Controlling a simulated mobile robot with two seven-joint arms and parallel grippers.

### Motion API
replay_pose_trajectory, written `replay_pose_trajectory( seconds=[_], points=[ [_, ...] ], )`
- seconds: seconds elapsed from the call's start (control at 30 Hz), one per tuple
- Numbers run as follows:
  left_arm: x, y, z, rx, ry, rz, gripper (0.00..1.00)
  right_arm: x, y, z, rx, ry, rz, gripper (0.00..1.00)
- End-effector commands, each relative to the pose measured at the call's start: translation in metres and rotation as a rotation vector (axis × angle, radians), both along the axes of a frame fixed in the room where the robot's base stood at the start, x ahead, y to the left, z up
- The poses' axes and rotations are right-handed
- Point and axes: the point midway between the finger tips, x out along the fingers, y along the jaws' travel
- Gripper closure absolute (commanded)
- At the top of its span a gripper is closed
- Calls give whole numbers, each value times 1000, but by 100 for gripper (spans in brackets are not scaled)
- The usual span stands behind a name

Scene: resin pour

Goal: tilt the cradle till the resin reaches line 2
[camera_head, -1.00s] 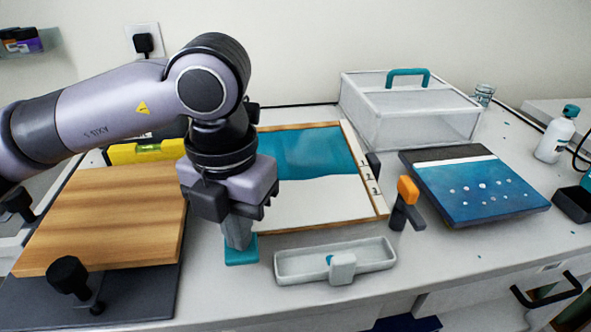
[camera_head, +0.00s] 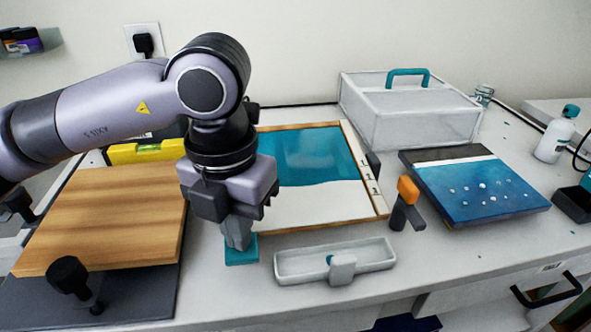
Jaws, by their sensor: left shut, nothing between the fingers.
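The cradle is a wood-edged white panel (camera_head: 320,205) in the middle of the bench. Teal resin (camera_head: 312,155) covers its far part, and its front edge runs across the white surface. Small numbered marks (camera_head: 367,178) stand on the right rim. The resin edge lies close to the middle mark; the exact match is too small to tell. My left gripper (camera_head: 238,240) is shut and empty, pointing down at a teal tab (camera_head: 242,254) by the cradle's front left corner. The fingertips appear to meet the tab. The arm hides the cradle's left side. My right gripper is not in view.
A pale trough (camera_head: 290,268) lies in front of the cradle. An orange-topped clamp (camera_head: 407,190) and a blue dotted panel (camera_head: 480,190) are to the right. A clear box (camera_head: 410,125) stands behind. A wooden board (camera_head: 105,220) and yellow level (camera_head: 148,151) are left.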

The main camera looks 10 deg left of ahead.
Motion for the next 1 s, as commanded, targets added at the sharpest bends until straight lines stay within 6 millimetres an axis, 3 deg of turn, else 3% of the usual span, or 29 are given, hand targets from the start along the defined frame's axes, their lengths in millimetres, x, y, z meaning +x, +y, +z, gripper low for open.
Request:
replay_pose_trajectory(
  seconds=[0.47, 1.0],
  points=[
    [0, 0, 3, 0, 1, 0, 100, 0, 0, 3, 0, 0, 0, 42],
    [0, 0, 52, 1, -1, 0, 100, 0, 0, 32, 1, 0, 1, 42]
  ],
)
